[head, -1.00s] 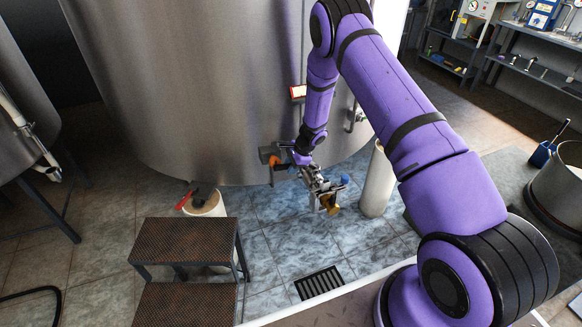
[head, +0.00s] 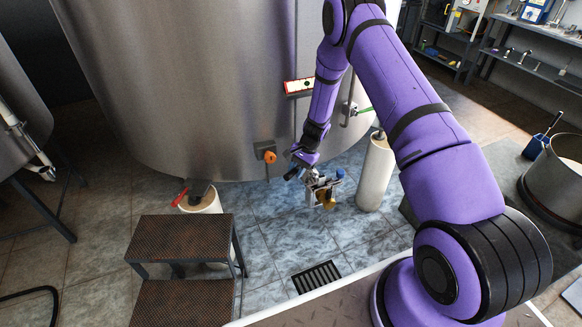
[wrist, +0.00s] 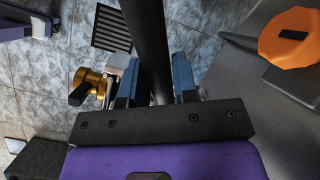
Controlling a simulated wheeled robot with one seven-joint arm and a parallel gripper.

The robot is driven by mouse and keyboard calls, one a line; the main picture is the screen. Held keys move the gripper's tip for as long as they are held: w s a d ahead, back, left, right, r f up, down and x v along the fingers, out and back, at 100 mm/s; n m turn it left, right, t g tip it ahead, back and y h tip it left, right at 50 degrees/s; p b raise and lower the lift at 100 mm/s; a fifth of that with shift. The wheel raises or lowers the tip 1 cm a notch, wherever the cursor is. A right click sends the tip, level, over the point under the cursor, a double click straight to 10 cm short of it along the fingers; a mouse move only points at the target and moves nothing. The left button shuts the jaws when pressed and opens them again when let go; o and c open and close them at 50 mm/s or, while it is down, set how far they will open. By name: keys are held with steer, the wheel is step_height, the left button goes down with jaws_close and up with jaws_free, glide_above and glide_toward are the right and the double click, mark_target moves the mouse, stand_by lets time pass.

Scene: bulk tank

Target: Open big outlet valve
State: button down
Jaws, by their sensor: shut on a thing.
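The big outlet valve (head: 319,188) is a grey metal fitting low at the front of the steel tank, with a gold-coloured cap and a blue part. Its gold part (wrist: 90,84) shows left of my fingers in the wrist view. My gripper (head: 295,172) is beside the valve, on its left in the head view. In the wrist view my gripper (wrist: 153,88) has its blue fingers on either side of a long black bar (wrist: 150,45), apparently the valve's lever, and is shut on it. The head view does not show the grasp clearly.
An orange knob (head: 270,157) sits on the tank (head: 200,90) left of my gripper; it also shows in the wrist view (wrist: 290,38). White posts (head: 375,172) stand under the tank. A step stool (head: 182,240) is at front left and a floor drain (head: 317,278) in front.

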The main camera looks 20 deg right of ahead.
steer(key=shift+s+d+n+g+h, duration=0.25)
steer(key=shift+s+d+n+g, duration=0.35)
steer(key=shift+d+n, duration=0.5)
steer(key=shift+s+d+n+g+h, duration=0.2)
steer(key=shift+s+d+n+g, duration=0.4)
steer(key=shift+n, duration=0.85)
steer(key=shift+s+d+n+g+h, duration=0.3)
steer(key=shift+s+d+n, duration=0.55)
steer(key=shift+d+n, duration=0.35)
steer(key=shift+a, duration=0.1)
steer(key=c, duration=0.9)
jaws_free()
steer(key=shift+r, duration=0.1)
steer(key=v, duration=1)
steer(key=shift+w+r, duration=0.15)
steer(key=shift+r, duration=0.15)
